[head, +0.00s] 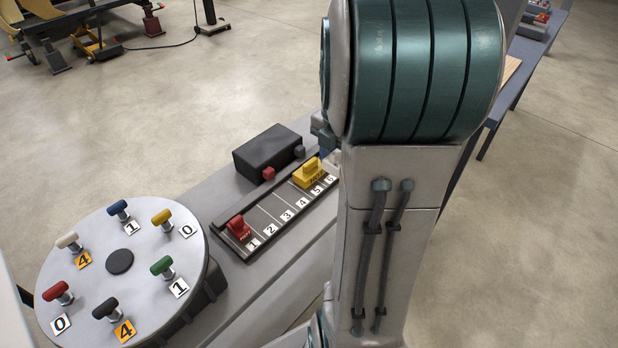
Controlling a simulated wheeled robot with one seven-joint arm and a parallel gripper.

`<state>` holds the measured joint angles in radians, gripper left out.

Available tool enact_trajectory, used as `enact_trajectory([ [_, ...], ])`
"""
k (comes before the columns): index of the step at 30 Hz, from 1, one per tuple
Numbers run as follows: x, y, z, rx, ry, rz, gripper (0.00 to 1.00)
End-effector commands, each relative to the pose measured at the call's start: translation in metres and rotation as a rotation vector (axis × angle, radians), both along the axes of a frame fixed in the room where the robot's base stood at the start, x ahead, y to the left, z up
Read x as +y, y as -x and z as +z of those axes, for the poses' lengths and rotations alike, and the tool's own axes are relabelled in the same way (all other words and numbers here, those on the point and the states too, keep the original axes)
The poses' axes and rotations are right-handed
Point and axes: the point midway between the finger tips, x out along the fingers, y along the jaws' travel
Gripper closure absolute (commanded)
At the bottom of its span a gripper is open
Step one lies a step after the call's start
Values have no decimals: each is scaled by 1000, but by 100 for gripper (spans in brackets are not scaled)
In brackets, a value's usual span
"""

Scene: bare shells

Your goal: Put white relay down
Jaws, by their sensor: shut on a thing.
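A small white piece, which looks like the white relay (333,163), shows at the left edge of my arm, near the slot marked 6 of the numbered rail (262,220). My gripper (326,148) is mostly hidden behind my arm; a blue-grey part of it shows just above the white piece, and it is shut on it. I cannot tell whether the relay touches the rail. A red relay (239,228) stands at slot 1 and a yellow relay (309,173) at about slot 5. The slots between them look empty.
A black box (268,151) with a red and a grey knob stands behind the rail. A round grey disc (148,257) with several coloured knobs and number tags is at the left. A blue-framed table (521,58) stands at the right. Open floor surrounds the bench.

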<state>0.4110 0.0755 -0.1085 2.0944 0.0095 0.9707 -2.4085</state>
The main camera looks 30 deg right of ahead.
Motion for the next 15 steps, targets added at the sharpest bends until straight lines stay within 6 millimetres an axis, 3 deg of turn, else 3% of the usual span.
enact_trajectory([
  [5,8,-9,-10,5,-2,5,81],
  [15,64,-61,-54,4,-1,7,81],
])
